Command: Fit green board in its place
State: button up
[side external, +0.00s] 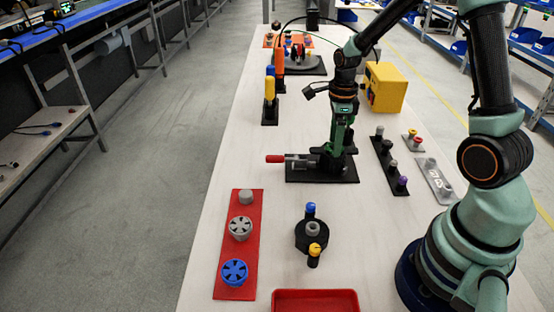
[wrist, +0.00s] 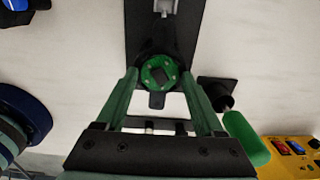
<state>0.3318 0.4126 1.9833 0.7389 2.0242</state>
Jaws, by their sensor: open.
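The green board (wrist: 158,73) is a small round green disc with a dark square part at its middle. In the wrist view it lies over the black fixture (wrist: 152,38), between my fingertips. I cannot tell whether it sits flat in the fixture. In the side view my gripper (side external: 336,152) points down at the right part of the black fixture (side external: 318,174), which has a metal clamp with a red handle (side external: 274,159). The side view does not show the board clearly. My gripper (wrist: 158,76) is open, with one finger on each side of the board.
A yellow box (side external: 385,87) stands behind on the right. A black strip with several knobs (side external: 390,160) lies right of the fixture. A red plate (side external: 237,255), a black round holder (side external: 312,236) and a red tray (side external: 315,300) are in front. The table left of the fixture is clear.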

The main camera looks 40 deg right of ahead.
jog(key=o, duration=0.5)
notch_tip(320, 180, up, 12)
jog(key=shift+r, duration=0.1)
dwell(0.5)
jog(key=s+a+r+n+t, duration=0.2)
jog(key=a+n, duration=0.2)
jog(key=n, duration=0.5)
jog(key=s+a+r+n+t, duration=0.1)
jog(key=s+a+n, duration=0.2)
jog(key=n, duration=0.6)
jog(key=s+a+r+n+t, duration=0.2)
jog(key=a+n, duration=0.3)
jog(key=n, duration=0.4)
jog(key=shift+s+a+r+t, duration=0.3)
jog(key=shift+s+a+r, duration=0.05)
jog(key=shift+s, duration=0.3)
